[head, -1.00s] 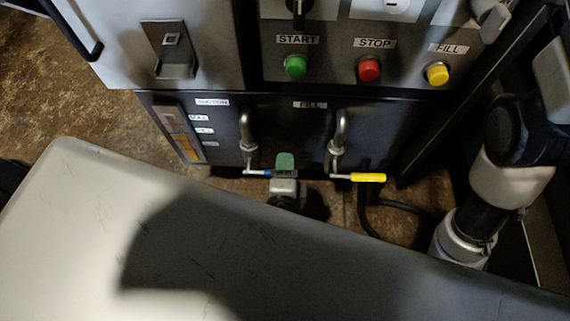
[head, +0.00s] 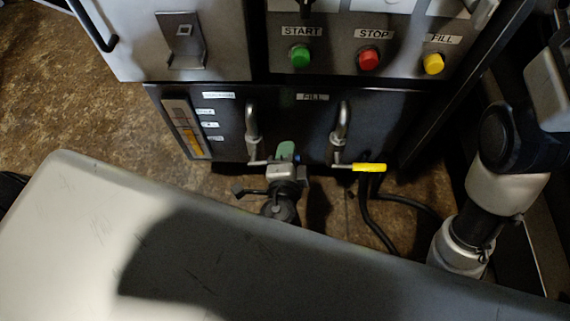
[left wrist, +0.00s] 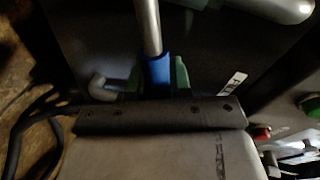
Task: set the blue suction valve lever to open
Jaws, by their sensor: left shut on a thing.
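The suction valve lever's blue grip (left wrist: 157,74) shows in the left wrist view, between the green fingertips of my left gripper (left wrist: 157,80). In the head view this gripper (head: 286,156) is at the left valve pipe (head: 252,122), low on the machine front. It is shut on the blue lever and hides most of its grip. The lever's bare metal arm (head: 258,162) points right from the pipe's lower end. My right arm (head: 490,175) shows at the right; its gripper is not seen.
The yellow fill lever (head: 369,167) points right from the right pipe (head: 341,122). Green start (head: 300,56), red stop (head: 369,60) and yellow fill (head: 433,64) buttons sit above. Black hoses (head: 378,215) run along the floor below the fill lever.

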